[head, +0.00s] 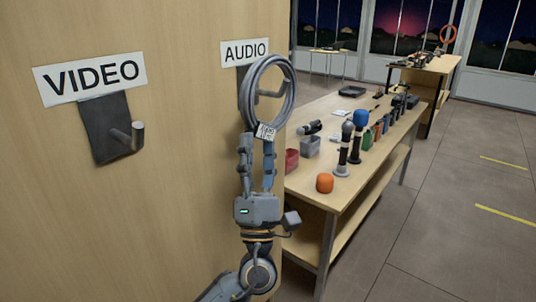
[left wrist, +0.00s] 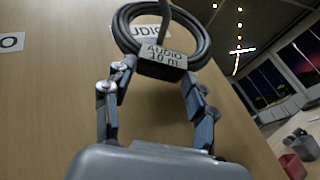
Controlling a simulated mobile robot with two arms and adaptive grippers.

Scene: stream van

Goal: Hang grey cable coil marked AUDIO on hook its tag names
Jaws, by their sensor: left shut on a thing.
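The grey cable coil (head: 291,88) is held upright in front of the wooden panel. Its white tag (head: 266,131) reads AUDIO 10 m in the left wrist view (left wrist: 163,55). My left gripper (head: 257,142) is shut on the coil's lower edge, at the tag. The AUDIO hook (head: 268,94), under the AUDIO sign (head: 245,52), shows through the coil's opening. I cannot tell for sure whether its peg passes through the ring or lies behind it. The VIDEO hook (head: 127,136), under the VIDEO sign (head: 88,78), is empty. My right gripper is out of view.
A wooden table (head: 335,195) right of the panel holds microphones, an orange foam ball (head: 325,183), a grey bin (head: 310,146) and a red bin (head: 291,160). The floor at right is clear.

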